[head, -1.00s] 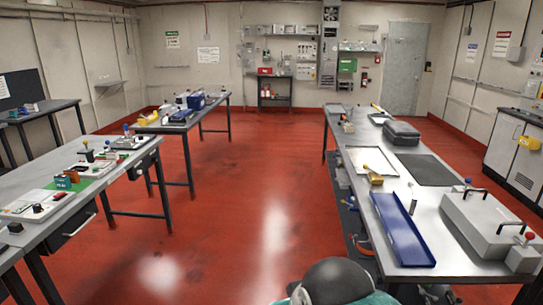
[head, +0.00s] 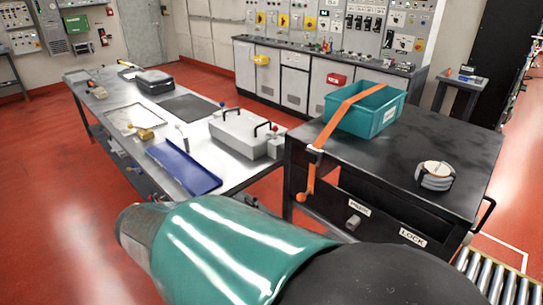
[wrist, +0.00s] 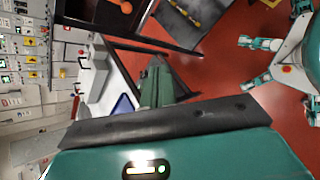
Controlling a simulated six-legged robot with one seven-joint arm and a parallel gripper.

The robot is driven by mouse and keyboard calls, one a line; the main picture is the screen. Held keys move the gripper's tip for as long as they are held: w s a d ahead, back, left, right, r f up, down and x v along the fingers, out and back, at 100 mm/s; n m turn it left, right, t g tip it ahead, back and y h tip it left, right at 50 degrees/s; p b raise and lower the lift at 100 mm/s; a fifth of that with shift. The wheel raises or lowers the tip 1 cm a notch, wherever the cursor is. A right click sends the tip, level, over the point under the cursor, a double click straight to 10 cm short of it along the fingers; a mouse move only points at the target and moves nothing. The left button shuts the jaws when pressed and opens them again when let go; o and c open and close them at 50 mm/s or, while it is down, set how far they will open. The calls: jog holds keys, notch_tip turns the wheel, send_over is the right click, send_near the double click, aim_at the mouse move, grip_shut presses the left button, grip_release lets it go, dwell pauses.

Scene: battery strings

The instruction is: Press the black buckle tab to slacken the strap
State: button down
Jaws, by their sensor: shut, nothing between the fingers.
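An orange strap (head: 336,110) runs over a teal bin (head: 365,112) on a black workbench. It passes over the bench's near left edge and hangs down to an orange end (head: 307,195). A small buckle (head: 315,152) sits on the strap at that edge; its black tab is too small to make out. My gripper (wrist: 157,62) shows in the wrist view as narrow dark green fingers, together and empty, apart from the buckle. In the head view my arm crosses the bottom and its fingers are not visible. An orange spot (wrist: 125,7) at the wrist view's top may be the strap's end.
The black workbench (head: 440,150) also holds a round stacked object (head: 436,175). A grey-topped table (head: 180,130) stands to its left with a blue tray (head: 183,167) and a grey lidded box (head: 240,135). Rollers (head: 500,285) lie at lower right. Red floor is open at left.

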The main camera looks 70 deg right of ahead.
aim_at(309, 158)
jog(key=s+d+r+n+g+h, duration=0.1)
jog(key=s+d+n+h, duration=0.1)
jog(key=d, duration=0.5)
jog(key=s+d+r+n+g+h, duration=0.1)
jog(key=s+d+n+g+h, duration=0.1)
jog(key=d+n+h, duration=0.3)
jog(key=d+n, duration=0.1)
jog(key=d, duration=0.2)
jog(key=shift+d+r+n+g, duration=0.15)
jog(key=shift+d+n+g, duration=0.05)
jog(key=shift+n+g, duration=0.1)
jog(key=shift+s+d, duration=0.1)
jog(key=shift+s, duration=0.05)
jog(key=x, duration=1.3)
jog(key=shift+s+d+r, duration=0.15)
jog(key=shift+d, duration=0.2)
